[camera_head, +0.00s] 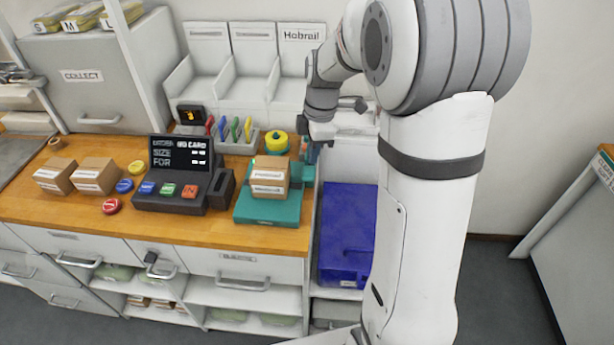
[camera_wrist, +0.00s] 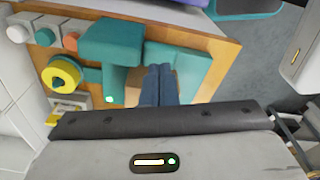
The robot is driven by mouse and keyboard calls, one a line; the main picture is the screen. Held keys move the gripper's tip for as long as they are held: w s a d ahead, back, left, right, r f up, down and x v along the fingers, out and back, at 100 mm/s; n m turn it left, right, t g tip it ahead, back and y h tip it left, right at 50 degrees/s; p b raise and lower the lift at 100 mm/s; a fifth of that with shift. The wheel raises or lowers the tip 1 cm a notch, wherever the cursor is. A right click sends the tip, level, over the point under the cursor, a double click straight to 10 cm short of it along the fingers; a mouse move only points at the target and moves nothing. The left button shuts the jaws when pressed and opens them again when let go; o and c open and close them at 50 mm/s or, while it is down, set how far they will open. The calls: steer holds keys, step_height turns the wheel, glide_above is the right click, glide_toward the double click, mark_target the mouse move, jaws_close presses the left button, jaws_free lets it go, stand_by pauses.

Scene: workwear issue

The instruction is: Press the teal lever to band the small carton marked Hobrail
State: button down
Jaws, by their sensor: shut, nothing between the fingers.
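The teal banding machine (camera_head: 268,212) stands at the right end of the wooden counter. A small brown carton (camera_head: 270,172) with white labels sits on it; the label print is too blurred to read surely. A raised teal part (camera_head: 303,173), which may be the lever, stands at the carton's right; it also shows in the wrist view (camera_wrist: 110,42). My gripper (camera_head: 312,152) is shut and empty, above the machine's right side. In the wrist view its dark blue fingertips (camera_wrist: 160,70) lie together over the machine and hide most of the carton. I cannot tell whether they touch anything.
A yellow roll (camera_head: 277,142) stands behind the machine. A dark display terminal (camera_head: 172,205) with coloured buttons is to its left, and two more cartons (camera_head: 95,176) lie farther left. A blue bin (camera_head: 347,225) is right of the counter. A bay marked Hobrail (camera_head: 302,50) is behind.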

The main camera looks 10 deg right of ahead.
steer(key=shift+a+f+b, duration=0.15)
steer(key=shift+f+b, duration=0.4)
steer(key=shift+f, duration=0.9)
step_height(320, 180, down, 4)
steer(key=b, duration=0.3)
steer(key=shift+f, duration=0.15)
steer(key=shift+r, duration=0.2)
steer(key=d, duration=0.1)
steer(key=d+r, duration=0.1)
steer(key=d, duration=0.1)
step_height(320, 180, up, 8)
glide_above(312, 171)
steer(key=d, duration=0.4)
steer(key=shift+s+a+f, duration=0.1)
